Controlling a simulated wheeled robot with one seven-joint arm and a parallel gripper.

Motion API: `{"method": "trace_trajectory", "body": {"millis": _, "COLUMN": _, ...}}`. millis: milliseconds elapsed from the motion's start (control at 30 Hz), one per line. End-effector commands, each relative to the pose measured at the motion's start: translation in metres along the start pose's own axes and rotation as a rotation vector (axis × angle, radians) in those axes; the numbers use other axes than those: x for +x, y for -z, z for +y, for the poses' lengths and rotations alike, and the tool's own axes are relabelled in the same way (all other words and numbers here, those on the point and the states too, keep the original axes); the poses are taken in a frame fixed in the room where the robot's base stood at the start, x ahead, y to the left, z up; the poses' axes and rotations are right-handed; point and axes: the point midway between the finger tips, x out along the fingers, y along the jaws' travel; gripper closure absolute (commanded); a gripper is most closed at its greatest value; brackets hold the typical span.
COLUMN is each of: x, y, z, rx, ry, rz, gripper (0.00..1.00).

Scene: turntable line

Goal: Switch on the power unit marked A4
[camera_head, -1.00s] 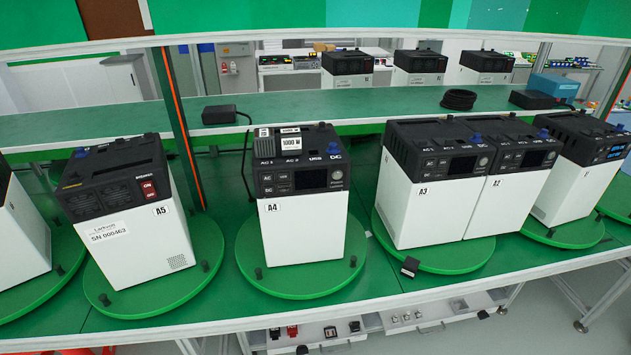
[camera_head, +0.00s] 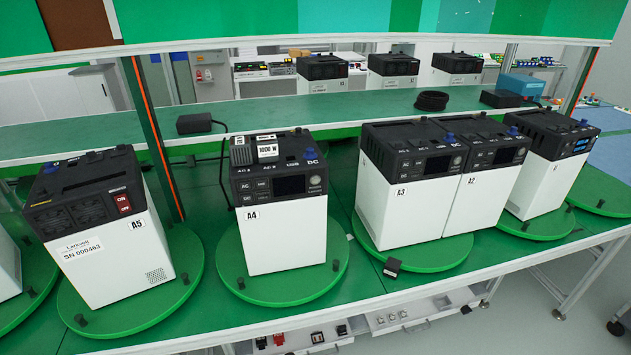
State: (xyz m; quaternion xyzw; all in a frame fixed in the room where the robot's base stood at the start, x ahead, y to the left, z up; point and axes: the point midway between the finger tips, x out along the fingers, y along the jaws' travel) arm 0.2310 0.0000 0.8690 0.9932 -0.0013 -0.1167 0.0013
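The power unit marked A4 (camera_head: 285,235) stands upright on a round green turntable (camera_head: 318,285), left of the middle of the head view. Its body is white with a black top and a black front panel. The panel has AC, DC and USB labels, a dark screen (camera_head: 290,184) and a round knob or button (camera_head: 315,181) at the right. The screen shows no lit digits. My gripper is not in the view.
Unit A5 (camera_head: 110,255) stands on its own turntable at the left, with a red switch (camera_head: 123,204). A small black block (camera_head: 392,266) lies near that turntable's front edge. A shelf (camera_head: 350,110) runs behind.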

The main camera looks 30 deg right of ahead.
Motion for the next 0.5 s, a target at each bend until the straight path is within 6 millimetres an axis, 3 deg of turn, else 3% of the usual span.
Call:
{"method": "trace_trajectory", "body": {"millis": 33, "x": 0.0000, "y": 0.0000, "z": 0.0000, "rx": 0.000, "ry": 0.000, "rz": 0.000, "gripper": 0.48}}
{"method": "trace_trajectory", "body": {"millis": 200, "x": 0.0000, "y": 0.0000, "z": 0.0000, "rx": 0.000, "ry": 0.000, "rz": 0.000, "gripper": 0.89}}
{"method": "trace_trajectory", "body": {"millis": 267, "x": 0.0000, "y": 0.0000, "z": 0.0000, "rx": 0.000, "ry": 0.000, "rz": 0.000, "gripper": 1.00}}
{"method": "trace_trajectory", "body": {"millis": 500, "x": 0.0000, "y": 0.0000, "z": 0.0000, "rx": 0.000, "ry": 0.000, "rz": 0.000, "gripper": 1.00}}
